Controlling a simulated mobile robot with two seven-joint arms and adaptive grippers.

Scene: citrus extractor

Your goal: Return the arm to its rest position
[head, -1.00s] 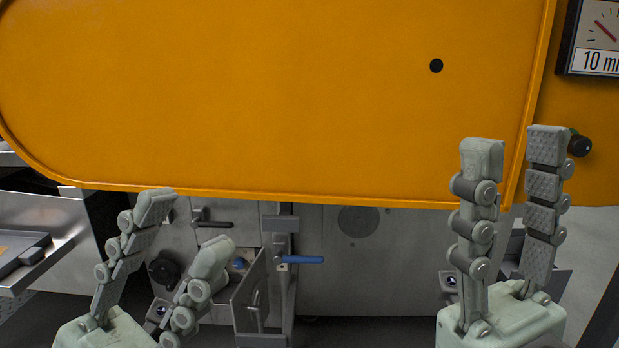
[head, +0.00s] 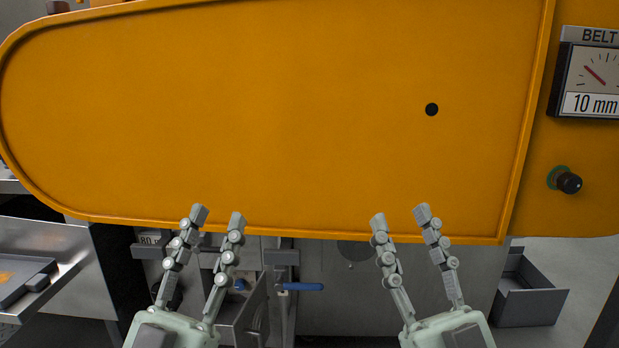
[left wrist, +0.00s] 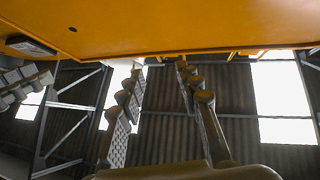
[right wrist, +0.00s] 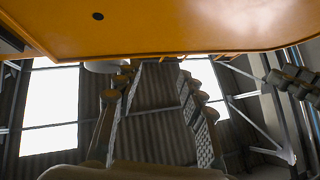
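My left gripper (head: 218,216) points up in front of the lower edge of the orange machine panel (head: 270,110) in the head view. Its two fingers are apart with nothing between them; the left wrist view shows the same open fingers (left wrist: 160,75). My right gripper (head: 400,215) stands to the right of it, also upright, open and empty. The right wrist view shows its fingers spread (right wrist: 153,75) below the orange panel. I cannot tell how far the fingertips are from the panel.
A belt gauge (head: 595,75) and a black knob (head: 568,183) are at the right. A grey open bin (head: 528,295) stands at the lower right. A blue-handled lever (head: 302,287) is under the panel. A metal tray (head: 22,280) is at the left.

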